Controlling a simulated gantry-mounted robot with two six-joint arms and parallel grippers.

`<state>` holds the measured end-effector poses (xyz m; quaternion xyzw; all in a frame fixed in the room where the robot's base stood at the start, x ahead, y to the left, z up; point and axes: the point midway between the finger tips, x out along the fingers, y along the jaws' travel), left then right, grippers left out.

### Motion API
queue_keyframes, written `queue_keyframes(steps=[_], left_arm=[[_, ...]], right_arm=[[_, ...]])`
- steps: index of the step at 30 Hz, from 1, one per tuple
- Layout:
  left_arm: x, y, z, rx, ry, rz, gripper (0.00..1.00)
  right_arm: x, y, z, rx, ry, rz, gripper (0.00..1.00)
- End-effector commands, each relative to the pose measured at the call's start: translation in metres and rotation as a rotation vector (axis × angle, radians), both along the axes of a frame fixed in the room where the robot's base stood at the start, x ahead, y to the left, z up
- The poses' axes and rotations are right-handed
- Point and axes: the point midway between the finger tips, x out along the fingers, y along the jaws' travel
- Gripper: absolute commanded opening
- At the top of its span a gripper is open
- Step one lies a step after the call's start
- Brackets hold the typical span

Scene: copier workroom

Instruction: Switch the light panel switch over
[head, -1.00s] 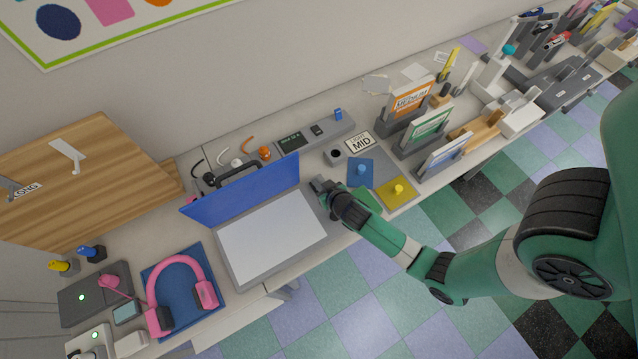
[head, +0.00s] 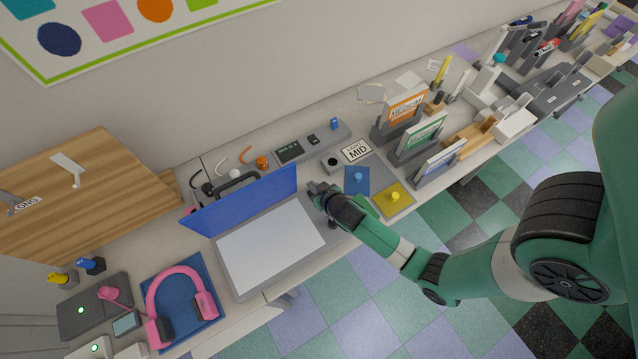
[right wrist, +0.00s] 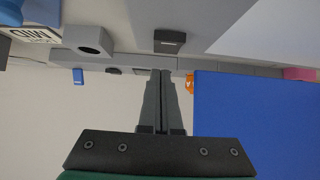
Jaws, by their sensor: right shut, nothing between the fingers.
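The light panel (head: 272,240) is a grey slab with a white face, and a blue raised lid (head: 240,203) stands along its back. My right gripper (head: 316,189) is over the panel's right edge, near the lid's right end. In the right wrist view its fingers (right wrist: 160,76) are together and empty. A small dark block with a pale line (right wrist: 170,41) lies just beyond the fingertips, beside the white face; it looks like the panel's switch. I cannot tell its position or whether the fingers touch it. In the head view my gripper seems to hide it. My left gripper is not in view.
A grey box with a round hole (head: 331,163) and a MID sign (head: 357,151) stand behind my gripper. Blue (head: 357,178) and yellow (head: 394,197) pads with knobs lie to its right. Pink headphones (head: 184,296) lie to the left. Upright card holders (head: 420,138) stand further right.

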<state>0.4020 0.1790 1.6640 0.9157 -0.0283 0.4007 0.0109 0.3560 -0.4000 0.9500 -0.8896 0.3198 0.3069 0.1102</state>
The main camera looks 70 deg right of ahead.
Motion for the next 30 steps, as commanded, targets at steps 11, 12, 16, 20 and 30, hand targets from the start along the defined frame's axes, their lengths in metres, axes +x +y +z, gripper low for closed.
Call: queue_keyframes(steps=[11,12,16,20,30], left_arm=[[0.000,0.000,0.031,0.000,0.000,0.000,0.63],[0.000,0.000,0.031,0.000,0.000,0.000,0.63],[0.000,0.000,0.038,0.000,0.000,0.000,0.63],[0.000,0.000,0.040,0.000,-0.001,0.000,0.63],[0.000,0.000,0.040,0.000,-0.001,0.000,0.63]], right_arm=[[-0.025,0.024,0.075,-0.001,-0.002,0.006,0.00],[-0.029,0.027,0.082,0.000,-0.003,0.005,0.00],[-0.039,0.035,0.100,0.000,-0.001,0.006,0.00],[-0.044,0.038,0.106,0.000,0.000,0.005,0.00],[-0.045,0.039,0.106,0.000,-0.001,0.004,0.00]])
